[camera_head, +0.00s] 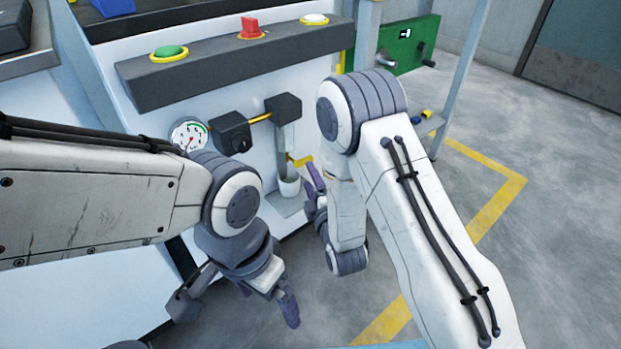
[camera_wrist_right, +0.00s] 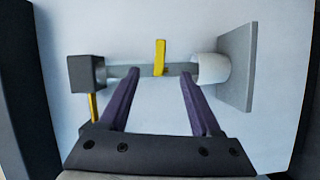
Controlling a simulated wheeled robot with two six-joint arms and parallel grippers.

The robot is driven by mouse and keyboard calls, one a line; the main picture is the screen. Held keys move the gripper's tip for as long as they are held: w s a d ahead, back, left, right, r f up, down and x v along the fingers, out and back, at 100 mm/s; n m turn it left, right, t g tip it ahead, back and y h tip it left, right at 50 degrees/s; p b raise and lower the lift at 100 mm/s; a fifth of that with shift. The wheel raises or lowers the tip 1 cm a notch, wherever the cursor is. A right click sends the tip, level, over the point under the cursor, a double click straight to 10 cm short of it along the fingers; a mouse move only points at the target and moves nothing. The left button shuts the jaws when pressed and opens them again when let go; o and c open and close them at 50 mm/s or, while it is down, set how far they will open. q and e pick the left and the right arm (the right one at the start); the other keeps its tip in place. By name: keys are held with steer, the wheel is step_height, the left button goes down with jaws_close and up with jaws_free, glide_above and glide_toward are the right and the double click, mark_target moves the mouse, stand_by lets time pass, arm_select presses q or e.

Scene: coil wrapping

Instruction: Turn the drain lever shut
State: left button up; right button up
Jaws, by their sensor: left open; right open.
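The yellow drain lever (camera_head: 302,160) sticks out crosswise from the grey vertical drain pipe (camera_head: 281,150) on the machine's white front. In the right wrist view the lever (camera_wrist_right: 160,57) stands across the pipe (camera_wrist_right: 129,72), which lies sideways in that view. My right gripper (camera_head: 314,192) is open in front of the pipe. My left gripper (camera_head: 236,302) is open, empty and low, away from the lever.
A black block (camera_head: 283,107) tops the pipe and a white cup (camera_head: 289,187) sits at its lower end. A gauge (camera_head: 189,135) and black valve box (camera_head: 233,132) are at left. Above are a green button (camera_head: 169,51) and red switch (camera_head: 250,28). Floor at right is open.

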steer(key=o, duration=0.4)
steer(key=shift+w+d, duration=0.1)
steer(key=shift+c, duration=0.2)
steer(key=m+g+y+b, duration=0.2)
steer(key=m+y, duration=0.4)
steer(key=m, duration=0.7)
glide_toward(304, 159)
steer(key=b+x, duration=0.1)
steer(key=x, duration=0.2)
steer(key=b+x, duration=0.1)
steer(key=x, duration=0.2)
steer(key=b+x, duration=0.1)
steer(key=x, duration=0.2)
steer(key=shift+f+b, duration=0.3)
steer(key=shift+f, duration=0.05)
steer(key=shift+w+a+r+m, duration=0.1)
steer(key=shift+w+a+m, duration=0.2)
